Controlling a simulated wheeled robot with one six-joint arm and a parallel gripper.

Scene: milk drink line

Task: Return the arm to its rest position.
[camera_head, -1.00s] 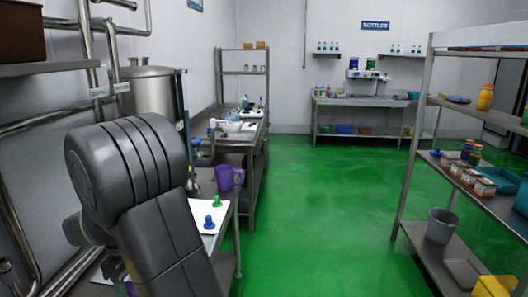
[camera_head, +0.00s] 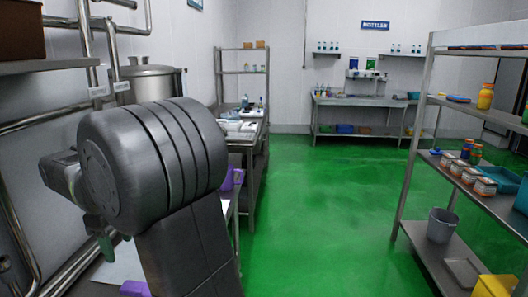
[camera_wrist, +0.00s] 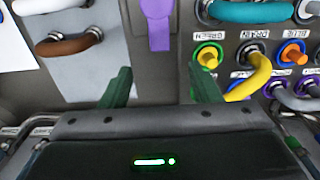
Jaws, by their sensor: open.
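My arm (camera_head: 150,155) is folded up close to the camera in the head view, its large grey joint filling the lower left. My gripper (camera_wrist: 163,92) shows in the wrist view with its two green fingers apart and nothing between them. It faces a grey panel (camera_wrist: 150,70) with hoses and coloured ports. In the head view only a small green part of the gripper shows beside the arm at the left.
A yellow hose (camera_wrist: 248,80) curves close to the right finger. A purple strap (camera_wrist: 159,25) hangs behind the gap between the fingers. A purple jug (camera_head: 228,181) is mostly hidden behind my arm. A shelf rack (camera_head: 425,150) stands at the right; the green floor (camera_head: 320,200) is clear.

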